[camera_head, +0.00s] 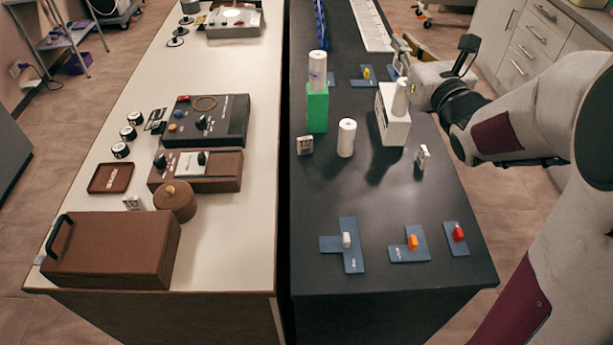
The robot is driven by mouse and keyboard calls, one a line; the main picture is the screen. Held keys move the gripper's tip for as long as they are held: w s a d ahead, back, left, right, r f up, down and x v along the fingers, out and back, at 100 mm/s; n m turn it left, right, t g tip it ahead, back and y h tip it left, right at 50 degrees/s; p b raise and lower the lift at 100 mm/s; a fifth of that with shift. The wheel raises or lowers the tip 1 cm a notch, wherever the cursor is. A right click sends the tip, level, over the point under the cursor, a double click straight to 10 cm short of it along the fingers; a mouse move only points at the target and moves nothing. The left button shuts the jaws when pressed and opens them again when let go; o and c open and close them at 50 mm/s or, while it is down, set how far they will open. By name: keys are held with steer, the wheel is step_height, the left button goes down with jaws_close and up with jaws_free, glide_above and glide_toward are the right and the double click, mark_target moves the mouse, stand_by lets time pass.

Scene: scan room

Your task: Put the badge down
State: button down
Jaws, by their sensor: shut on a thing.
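My gripper (407,68) is at the far right part of the dark table, above its surface. It is shut on a small flat tan thing (401,52), which I take as the badge. The badge is small in this view and partly hidden by the jaws, so its face and print cannot be read. The dark table (400,200) lies below and to the left of my gripper.
A green block (317,110) bears a white roll (317,70); another roll (346,138) stands nearby. Blue mats (352,262) with coloured pieces lie in front. The front middle of the dark table is clear.

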steer(key=w+a+f+n+g+y, duration=0.3)
steer(key=w+a+f+n+y, duration=0.15)
steer(key=a, duration=0.25)
steer(key=w+a+f+n+g+y, duration=0.3)
steer(key=w+a+f+y, duration=0.1)
steer(key=a+y, duration=0.2)
steer(key=s+a+n+g+y, duration=0.4)
steer(key=s+a+n+g, duration=0.2)
steer(key=s+n+g, duration=0.2)
steer(key=s+r+g, duration=0.1)
steer(key=s+g, duration=0.1)
steer(key=g, duration=0.1)
steer(key=shift+f, duration=0.1)
step_height(320, 180, down, 24)
stand_by(0.7)
steer(key=shift+f, duration=1.8)
